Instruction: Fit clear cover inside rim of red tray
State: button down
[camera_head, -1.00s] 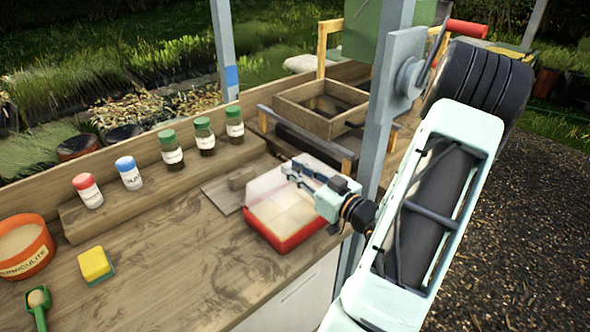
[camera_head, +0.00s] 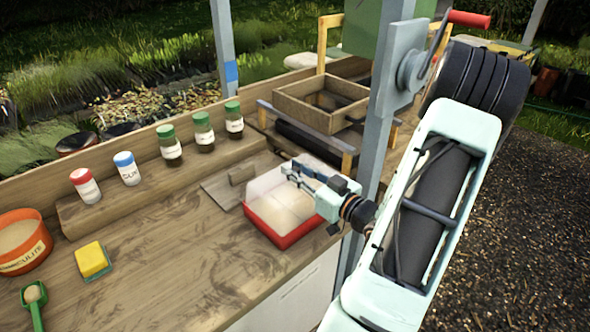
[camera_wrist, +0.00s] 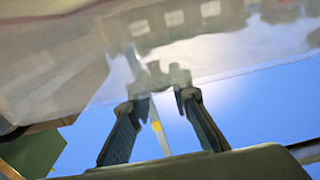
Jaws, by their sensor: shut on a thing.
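The red tray (camera_head: 283,240) stands on the bench near its front edge, with pale contents inside. The clear cover (camera_head: 259,184) is over the tray and rises at its back left. My gripper (camera_head: 295,174) is shut on the cover, above the tray's back right part. In the wrist view, the cover (camera_wrist: 60,60) spreads across the upper picture as a hazy sheet, and my gripper (camera_wrist: 159,98) shows with both fingers at it. I cannot tell whether the cover touches the tray's rim all round.
A wooden board with a block (camera_head: 240,176) lies left of the tray. A grey post (camera_head: 385,110) stands close to my wrist. A wooden sieve box (camera_head: 318,112) is behind. Jars, a yellow sponge (camera_head: 92,260) and an orange pot (camera_head: 24,247) stand left. The bench's middle is clear.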

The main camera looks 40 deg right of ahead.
jog(key=shift+f+b, duration=0.6)
jog(key=shift+b, duration=0.1)
dwell(1.1)
dwell(0.6)
jog(key=c, duration=1.7)
grip_release()
jog(key=shift+r+p, duration=3.1)
jog(key=shift+r, duration=0.9)
